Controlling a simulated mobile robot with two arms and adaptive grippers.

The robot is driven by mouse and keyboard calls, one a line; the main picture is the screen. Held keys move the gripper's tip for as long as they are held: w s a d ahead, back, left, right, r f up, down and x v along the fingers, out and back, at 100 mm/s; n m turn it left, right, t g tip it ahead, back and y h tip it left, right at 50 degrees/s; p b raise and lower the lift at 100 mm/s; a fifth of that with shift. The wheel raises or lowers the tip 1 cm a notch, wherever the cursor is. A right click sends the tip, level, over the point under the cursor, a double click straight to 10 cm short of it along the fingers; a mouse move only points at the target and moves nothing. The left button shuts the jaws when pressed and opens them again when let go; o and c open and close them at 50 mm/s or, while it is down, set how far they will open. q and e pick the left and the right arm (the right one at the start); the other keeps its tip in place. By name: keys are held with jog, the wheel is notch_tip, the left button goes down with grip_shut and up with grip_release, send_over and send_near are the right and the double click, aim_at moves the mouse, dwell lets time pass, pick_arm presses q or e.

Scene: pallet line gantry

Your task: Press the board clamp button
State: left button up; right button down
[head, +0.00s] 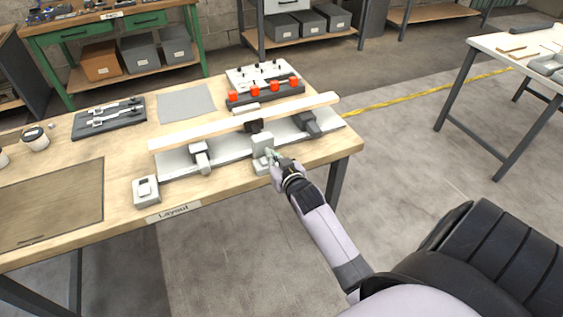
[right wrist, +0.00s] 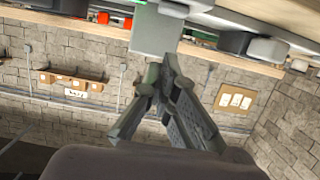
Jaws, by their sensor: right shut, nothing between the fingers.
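A long pale board (head: 200,130) lies along a grey clamp fixture (head: 228,152) at the table's front edge. A dark clamp part (head: 254,126) sits at the board's middle, with a grey clamp (head: 201,158) to its left and a dark one (head: 307,122) to its right. A small grey-green block (head: 262,142) stands in front of the fixture; it also shows in the right wrist view (right wrist: 157,32). My right gripper (head: 272,157) is shut and empty, its tips close against or just before this block. I cannot tell whether they touch. No button face shows clearly there. My left gripper is out of view.
A small pale box with a grey top (head: 146,190) stands at the table's front, left of the fixture. Behind the board is a rack with red pieces (head: 264,91). A grey mat (head: 185,103) lies at the back.

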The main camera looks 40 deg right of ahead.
jog(key=v, duration=0.6)
jog(key=shift+b, duration=0.3)
dwell(1.4)
jog(key=s+a+f+n+g+y, duration=0.1)
jog(key=s+a+f+g, duration=0.2)
jog(key=f, duration=0.7)
jog(key=s+a+f+g+y, duration=0.1)
jog(key=s+a+f, duration=0.3)
jog(key=f, duration=0.7)
jog(key=s+a+f+n+g+y, duration=0.15)
jog(key=s+f, duration=0.25)
jog(key=f, duration=0.6)
jog(key=s+a+f+g, duration=0.1)
jog(key=s+f+g, duration=0.1)
jog(key=s+f, duration=0.4)
jog(key=s+a+f+n+g, duration=0.1)
jog(key=s+f+g, duration=0.2)
jog(key=s, duration=1.2)
jog(key=s+a+f+n+g, duration=0.1)
jog(key=s+f+g, duration=0.2)
jog(key=s+f, duration=0.6)
jog(key=shift+s+a+f, duration=0.3)
jog(key=shift+s, duration=0.65)
jog(key=shift+n, duration=0.25)
